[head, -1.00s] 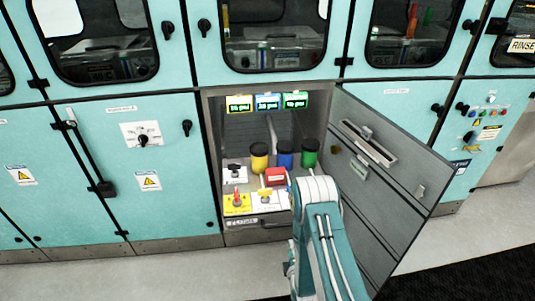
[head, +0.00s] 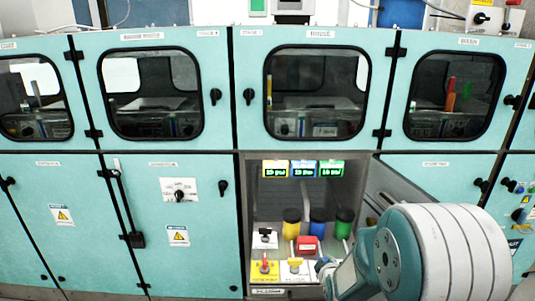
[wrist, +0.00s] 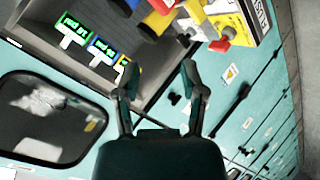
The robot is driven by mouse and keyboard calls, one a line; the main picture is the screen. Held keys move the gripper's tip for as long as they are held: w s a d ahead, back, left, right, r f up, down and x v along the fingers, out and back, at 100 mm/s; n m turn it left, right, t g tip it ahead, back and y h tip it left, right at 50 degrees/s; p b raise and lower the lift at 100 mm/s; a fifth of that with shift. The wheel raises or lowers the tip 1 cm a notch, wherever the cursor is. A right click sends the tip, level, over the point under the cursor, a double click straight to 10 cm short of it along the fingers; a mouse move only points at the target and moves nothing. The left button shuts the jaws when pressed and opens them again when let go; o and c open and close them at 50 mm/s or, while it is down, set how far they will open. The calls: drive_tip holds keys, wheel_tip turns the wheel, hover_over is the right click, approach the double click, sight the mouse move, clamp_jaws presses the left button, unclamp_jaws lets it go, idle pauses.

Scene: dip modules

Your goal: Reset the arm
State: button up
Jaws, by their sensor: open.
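My gripper (wrist: 158,88) is open in the wrist view, with its two fingers apart and nothing seen between them. It is in front of the open compartment (wrist: 40,28), which appears turned over in that view. In the head view my arm reaches in from the lower right and hides part of the compartment's right side and its open door (head: 398,192); my fingers do not show there. The compartment holds a yellow canister (head: 291,228), a blue canister (head: 318,230) and a green canister (head: 343,232), all with black tops.
Below the canisters are a red block (head: 307,244), a red valve handle (head: 265,266) and a yellow valve handle (head: 295,265). Three lit pressure displays (head: 303,168) hang above. Teal cabinets with windows (head: 317,92) line the wall, and the left cabinet door (head: 200,230) is shut.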

drive_tip(key=s+r+m+g, duration=0.3)
drive_tip(key=s+r+m, duration=0.2)
drive_tip(key=s+r, duration=0.7)
drive_tip(key=s+r+m+g, duration=0.1)
drive_tip(key=s+r+m, duration=0.1)
drive_tip(key=s, duration=0.6)
drive_tip(key=s+r+m+g, duration=0.1)
drive_tip(key=s+r+m, duration=0.2)
drive_tip(key=s, duration=0.6)
wheel_tip(320, 180, up, 2)
drive_tip(key=shift+s+a+r+g, duration=0.1)
drive_tip(key=shift+s+a+g, duration=0.2)
drive_tip(key=shift+o, duration=0.3)
